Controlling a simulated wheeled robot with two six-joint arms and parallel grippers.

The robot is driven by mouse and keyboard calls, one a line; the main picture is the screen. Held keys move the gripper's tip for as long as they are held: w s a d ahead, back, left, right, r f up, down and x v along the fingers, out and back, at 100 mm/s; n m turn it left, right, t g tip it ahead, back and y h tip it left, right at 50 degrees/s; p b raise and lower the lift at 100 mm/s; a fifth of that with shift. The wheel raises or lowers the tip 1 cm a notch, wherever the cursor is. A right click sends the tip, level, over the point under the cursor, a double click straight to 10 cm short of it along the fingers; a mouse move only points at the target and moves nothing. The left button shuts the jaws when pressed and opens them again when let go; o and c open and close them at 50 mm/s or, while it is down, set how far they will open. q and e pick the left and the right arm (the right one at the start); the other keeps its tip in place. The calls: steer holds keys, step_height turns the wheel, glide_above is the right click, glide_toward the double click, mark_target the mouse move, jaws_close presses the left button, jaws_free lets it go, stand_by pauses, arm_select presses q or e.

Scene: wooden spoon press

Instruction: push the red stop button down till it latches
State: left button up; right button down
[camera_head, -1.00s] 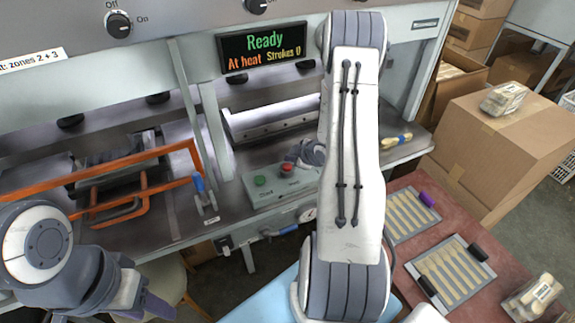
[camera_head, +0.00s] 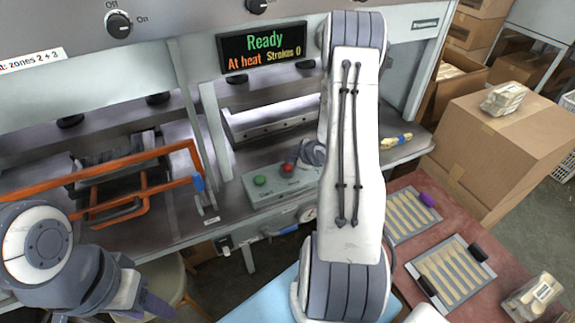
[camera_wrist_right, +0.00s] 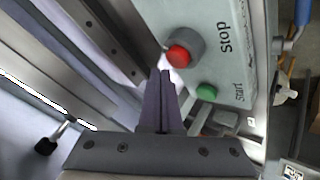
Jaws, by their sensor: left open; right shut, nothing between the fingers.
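The red stop button (camera_head: 287,168) sits on the grey control box (camera_head: 262,195) at the press front, beside the green start button (camera_head: 260,180). In the right wrist view the red button (camera_wrist_right: 178,55) is a round cap in a grey collar labelled Stop, and the green button (camera_wrist_right: 207,92) is labelled Start. My right gripper (camera_wrist_right: 161,74) is shut and empty; its tips appear just beside the red button, and I cannot tell if they touch. In the head view it is partly hidden behind my right arm. My left gripper (camera_head: 142,300) is low at the left, away from the box.
An orange guard frame (camera_head: 140,165) stands left of the box, with a blue-handled clamp (camera_head: 199,183) between. The display (camera_head: 262,50) reads Ready, At heat, Strokes 0.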

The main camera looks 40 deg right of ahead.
mark_target(290, 167)
steer(key=shift+f+b, duration=0.4)
steer(key=shift+b, duration=0.05)
steer(key=shift+f+b, duration=0.6)
steer(key=shift+f, duration=0.05)
stand_by(0.7)
steer(key=shift+r, duration=0.15)
steer(key=shift+r+p, duration=0.85)
steer(key=shift+r, duration=0.1)
step_height(290, 167, up, 5)
steer(key=p, duration=0.4)
